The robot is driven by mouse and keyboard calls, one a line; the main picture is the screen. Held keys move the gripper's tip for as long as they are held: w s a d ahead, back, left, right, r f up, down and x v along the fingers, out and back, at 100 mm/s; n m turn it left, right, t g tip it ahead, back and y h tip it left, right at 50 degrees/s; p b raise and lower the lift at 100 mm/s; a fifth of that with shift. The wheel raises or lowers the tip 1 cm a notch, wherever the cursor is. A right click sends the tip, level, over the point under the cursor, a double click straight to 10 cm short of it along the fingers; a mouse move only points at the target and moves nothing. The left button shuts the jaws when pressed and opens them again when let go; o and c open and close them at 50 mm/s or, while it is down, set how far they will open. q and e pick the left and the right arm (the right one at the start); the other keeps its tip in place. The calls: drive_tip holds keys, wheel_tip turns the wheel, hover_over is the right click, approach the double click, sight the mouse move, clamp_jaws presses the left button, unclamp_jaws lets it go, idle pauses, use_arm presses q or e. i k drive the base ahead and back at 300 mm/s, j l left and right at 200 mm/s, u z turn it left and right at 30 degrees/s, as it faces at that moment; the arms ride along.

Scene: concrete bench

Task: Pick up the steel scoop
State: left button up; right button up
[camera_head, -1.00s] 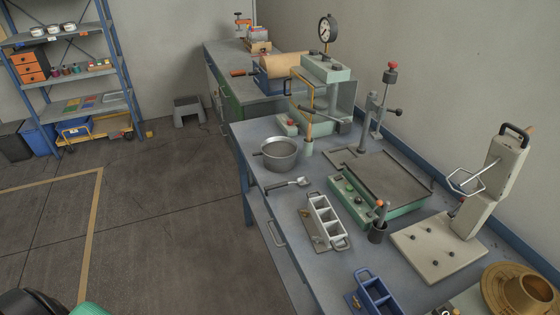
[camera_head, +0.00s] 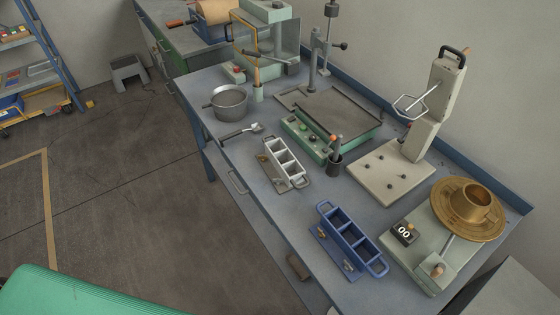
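The steel scoop (camera_head: 241,132) lies on the left part of the blue-grey bench (camera_head: 208,138), near its front edge. Neither of my grippers shows in the head view.
A blue mould (camera_head: 346,240) stands near the front edge. A green-based machine with a flat dark plate (camera_head: 341,113), a beige hinged press (camera_head: 390,172) and a brass-topped flow table (camera_head: 467,207) fill the back and right. Open floor lies left of the bench.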

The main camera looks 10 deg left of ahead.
sight(257, 128)
drive_tip(key=i+j+z, duration=0.1)
drive_tip(key=j+z, duration=0.15)
drive_tip(key=z, duration=0.15)
drive_tip(key=j+z, duration=0.25)
drive_tip(key=z, duration=0.15)
drive_tip(key=i+j+z, duration=0.1)
drive_tip(key=j+z, duration=0.2)
drive_tip(key=z, duration=0.15)
drive_tip(key=j+z, duration=0.4)
drive_tip(key=l, duration=0.1)
